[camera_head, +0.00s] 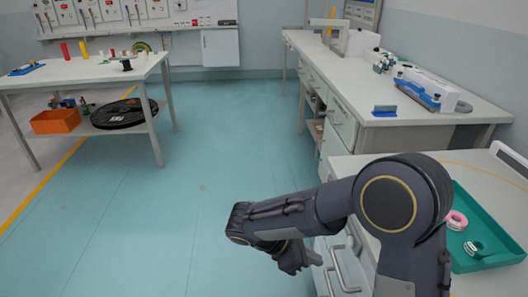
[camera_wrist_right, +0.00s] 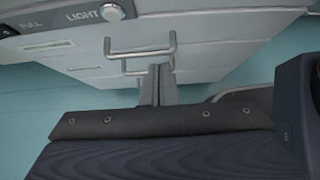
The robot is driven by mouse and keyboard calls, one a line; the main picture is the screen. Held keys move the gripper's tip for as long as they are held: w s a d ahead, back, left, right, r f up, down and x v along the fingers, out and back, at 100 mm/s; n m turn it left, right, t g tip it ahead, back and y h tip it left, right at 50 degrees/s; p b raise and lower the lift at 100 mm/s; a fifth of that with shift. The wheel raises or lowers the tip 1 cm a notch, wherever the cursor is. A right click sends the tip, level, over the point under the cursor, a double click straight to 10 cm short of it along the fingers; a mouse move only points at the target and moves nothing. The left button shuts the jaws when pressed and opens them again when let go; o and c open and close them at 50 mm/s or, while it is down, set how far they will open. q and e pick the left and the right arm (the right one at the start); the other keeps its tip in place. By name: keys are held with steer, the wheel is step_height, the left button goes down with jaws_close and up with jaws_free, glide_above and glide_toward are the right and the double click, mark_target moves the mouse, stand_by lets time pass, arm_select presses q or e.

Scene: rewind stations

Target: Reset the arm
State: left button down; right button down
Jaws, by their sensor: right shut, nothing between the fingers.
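My right arm comes in from the lower right of the head view, with the elbow raised and the forearm reaching left, then folding back. My right gripper (camera_head: 302,264) hangs low over the blue floor, beside the front of the near right cabinet. In the right wrist view its fingers (camera_wrist_right: 157,84) are together with nothing between them, in front of a grey drawer front with bar handles (camera_wrist_right: 140,50). I cannot tell whether the fingers touch the handles. My left arm and gripper are not in view.
A teal tray (camera_head: 490,203) with a pink-and-white ring (camera_head: 456,220) sits on the near right worktop. A long drawer bench (camera_head: 385,90) stands behind. A table (camera_head: 85,72) with spools stands at the far left. The blue floor (camera_head: 190,180) between is clear.

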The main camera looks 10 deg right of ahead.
steer(key=s+d+r+m+t+y, duration=0.2)
steer(key=s+r+m+t+y, duration=0.1)
steer(key=s+m+y, duration=0.5)
steer(key=s+d+r+m+t+y, duration=0.1)
steer(key=s+r+m+t+y, duration=0.3)
steer(key=s+m, duration=0.6)
step_height(320, 180, up, 19)
steer(key=w+m+y+p, duration=0.1)
steer(key=p, duration=1.8)
steer(key=shift+w+r+g+p, duration=0.15)
steer(key=shift+r+g+p, duration=0.05)
steer(key=shift+g+p, duration=0.2)
